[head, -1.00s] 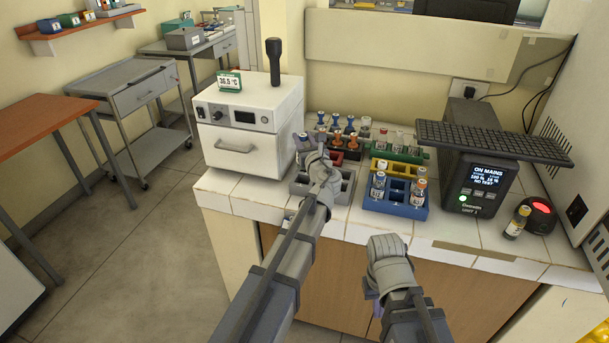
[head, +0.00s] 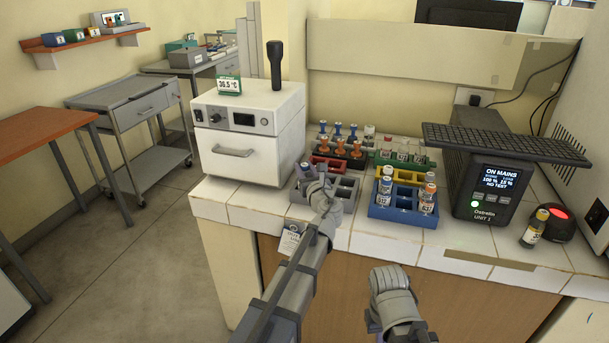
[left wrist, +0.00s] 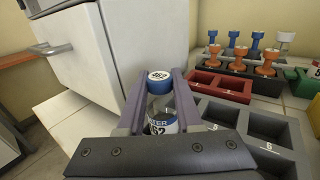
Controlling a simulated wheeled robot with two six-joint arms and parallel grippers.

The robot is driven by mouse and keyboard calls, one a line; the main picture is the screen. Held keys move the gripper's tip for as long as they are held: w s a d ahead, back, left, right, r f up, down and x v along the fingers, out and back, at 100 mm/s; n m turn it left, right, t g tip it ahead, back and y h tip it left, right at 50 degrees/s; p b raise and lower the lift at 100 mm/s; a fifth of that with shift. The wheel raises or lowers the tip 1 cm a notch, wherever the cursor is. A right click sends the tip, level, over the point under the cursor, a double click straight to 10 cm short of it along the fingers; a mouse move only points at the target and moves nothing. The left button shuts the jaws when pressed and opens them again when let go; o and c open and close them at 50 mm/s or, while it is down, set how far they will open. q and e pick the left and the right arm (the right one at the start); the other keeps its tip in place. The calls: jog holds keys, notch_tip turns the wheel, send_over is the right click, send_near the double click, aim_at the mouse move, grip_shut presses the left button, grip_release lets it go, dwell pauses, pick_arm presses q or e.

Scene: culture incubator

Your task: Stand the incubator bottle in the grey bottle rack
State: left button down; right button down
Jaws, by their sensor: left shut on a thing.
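The incubator bottle (left wrist: 160,78) has a blue cap with a white label on top and a clear, labelled body. My left gripper (head: 306,173) is shut on it, and the bottle stands upright between the purple fingers in the left wrist view. The grey bottle rack (head: 346,186) lies on the tiled bench; the bottle and fingers are at its left end. The fingers hide the bottle's lower part, so I cannot tell whether it is inside a compartment or above one. The rack's visible compartments in the left wrist view (left wrist: 243,113) are empty. My right gripper (head: 372,325) hangs before the bench, its fingers mostly hidden.
The white incubator (head: 250,135) stands left of the rack. A red rack (head: 325,163) is behind it, and a blue rack (head: 398,212) with several bottles is to its right. A black power unit (head: 490,190) and a yellow-labelled bottle (head: 533,230) are further right.

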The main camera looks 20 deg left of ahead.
pick_arm(q)
jog(key=shift+r, duration=0.1)
jog(key=shift+f, duration=0.25)
jog(key=c, duration=0.6)
grip_release()
jog(key=shift+r, duration=0.1)
jog(key=shift+r, duration=0.2)
jog(key=v, duration=1.2)
jog(key=shift+s, duration=0.1)
